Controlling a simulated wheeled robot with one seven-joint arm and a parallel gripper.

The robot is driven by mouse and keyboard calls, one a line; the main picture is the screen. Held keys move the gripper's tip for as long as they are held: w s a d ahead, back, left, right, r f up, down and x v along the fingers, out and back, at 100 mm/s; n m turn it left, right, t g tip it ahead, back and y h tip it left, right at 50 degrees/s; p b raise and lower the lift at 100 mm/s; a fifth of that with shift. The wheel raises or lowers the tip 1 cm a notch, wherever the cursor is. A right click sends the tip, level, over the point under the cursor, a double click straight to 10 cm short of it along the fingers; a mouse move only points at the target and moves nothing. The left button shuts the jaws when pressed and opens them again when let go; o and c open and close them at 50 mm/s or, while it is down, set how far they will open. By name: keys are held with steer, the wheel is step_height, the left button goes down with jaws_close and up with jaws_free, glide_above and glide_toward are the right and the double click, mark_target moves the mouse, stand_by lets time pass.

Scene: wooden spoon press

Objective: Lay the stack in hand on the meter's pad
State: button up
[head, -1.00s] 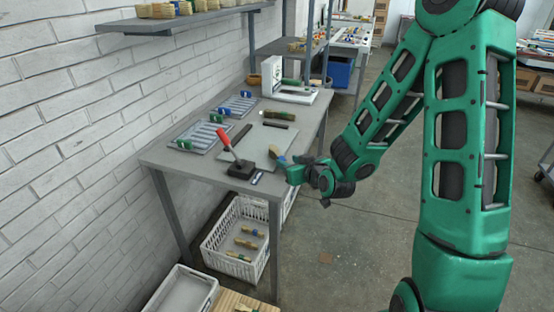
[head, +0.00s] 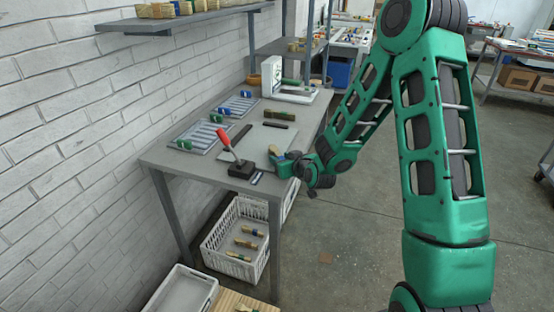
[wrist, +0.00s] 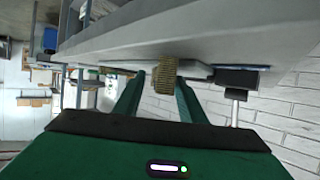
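My gripper (head: 289,164) is over the right edge of the workbench, near its front end. It is shut on a stack of tan wooden sticks (head: 275,151). In the wrist view the ribbed tan end of the stack (wrist: 164,74) shows between the two green fingers. The meter (head: 271,76) is a white upright frame with a low base at the far end of the bench, well beyond my gripper. Its pad (head: 296,95) is on the base. A green-banded item shows at the meter; I cannot tell whether it lies on the pad or behind it.
A red-handled lever press (head: 240,169) stands left of my gripper. A grey mat (head: 250,146), a dark bar (head: 278,115) and trays with bundles (head: 198,138) lie on the bench. A shelf (head: 180,20) hangs on the brick wall. A white crate (head: 233,238) stands below.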

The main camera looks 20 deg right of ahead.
steer(key=shift+x, duration=0.85)
jaws_close()
steer(key=shift+r, duration=0.1)
